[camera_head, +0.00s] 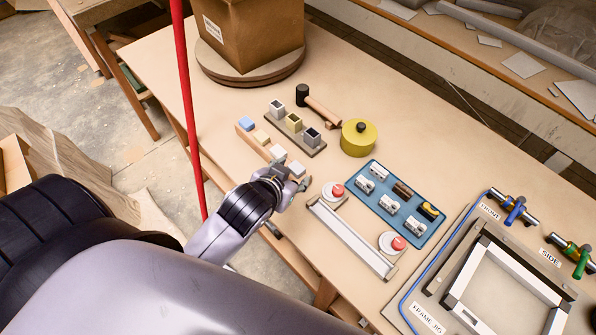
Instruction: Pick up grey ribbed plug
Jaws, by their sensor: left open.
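My left gripper (288,184) is open over the front edge of the bench, at the near end of a wooden strip (255,141). A small pale grey block (297,168) sits by its fingers; I cannot make out ribs on it or whether the fingers touch it. A pale block (277,152), a cream block (261,136) and a blue block (246,124) stand farther along the strip. Several small pale grey, brown and yellow pieces lie on a blue tray (384,219) to the right; their ribbing is too small to tell. My right gripper is not in view.
A dark holder (292,136) with three square cups stands behind the strip, near a mallet (322,110) and a yellow round pot (359,138). Two red buttons (337,190) (398,243) flank a pale bar (350,238). A frame jig (425,318) fills the right. A red pole (188,100) rises at left.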

